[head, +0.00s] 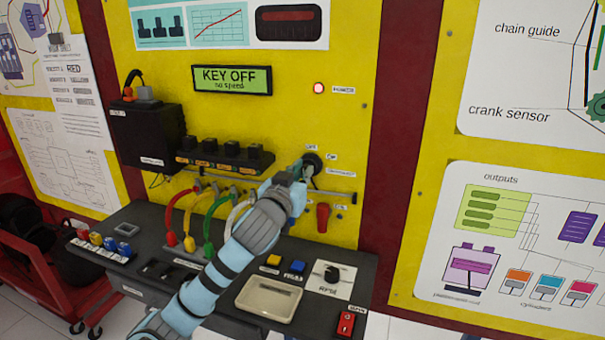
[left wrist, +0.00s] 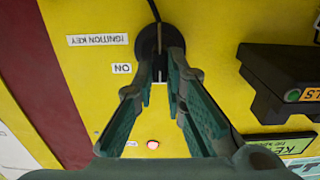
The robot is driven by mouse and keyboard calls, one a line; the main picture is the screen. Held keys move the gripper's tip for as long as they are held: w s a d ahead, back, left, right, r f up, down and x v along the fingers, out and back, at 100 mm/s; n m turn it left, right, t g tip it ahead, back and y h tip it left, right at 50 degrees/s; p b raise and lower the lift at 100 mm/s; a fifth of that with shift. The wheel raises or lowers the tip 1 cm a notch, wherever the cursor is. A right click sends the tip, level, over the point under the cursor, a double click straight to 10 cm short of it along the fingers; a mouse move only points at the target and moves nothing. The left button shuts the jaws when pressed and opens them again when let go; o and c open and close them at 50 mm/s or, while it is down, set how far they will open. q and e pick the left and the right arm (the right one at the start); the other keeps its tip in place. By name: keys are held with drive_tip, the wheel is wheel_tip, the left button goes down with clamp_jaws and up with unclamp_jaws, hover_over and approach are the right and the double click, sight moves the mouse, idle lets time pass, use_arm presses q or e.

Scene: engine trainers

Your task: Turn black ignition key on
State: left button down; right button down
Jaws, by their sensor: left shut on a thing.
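The black ignition key sits in its round black ignition switch (head: 314,159) on the yellow panel. The switch also shows at the top of the left wrist view (left wrist: 149,42), where the picture is upside down, beside labels reading "IGNITION KEY" and "ON". My left gripper (head: 302,169) is at the switch, its fingers closed on the key; its fingertips meet there in the left wrist view (left wrist: 163,66). The fingers hide most of the key, so its angle is hard to tell. The green display (head: 231,79) reads "KEY OFF" and "no speed". My right gripper is not in view.
A lit red lamp (head: 319,88) is above the switch and a red handle (head: 322,217) below it. Colored cables (head: 212,215) hang left of my arm.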

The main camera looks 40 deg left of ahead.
use_arm(q)
drive_tip(key=shift+w+d+f+m+p, duration=0.1)
drive_tip(key=shift+d+m+p, duration=0.05)
drive_tip(key=shift+m+p, duration=2.85)
drive_tip(key=shift+d+f+m+p, duration=0.1)
drive_tip(key=shift+d+m+p, duration=0.05)
drive_tip(key=shift+m+p, duration=2.85)
drive_tip(key=c, duration=1.6)
unclamp_jaws()
drive_tip(key=shift+c, duration=0.2)
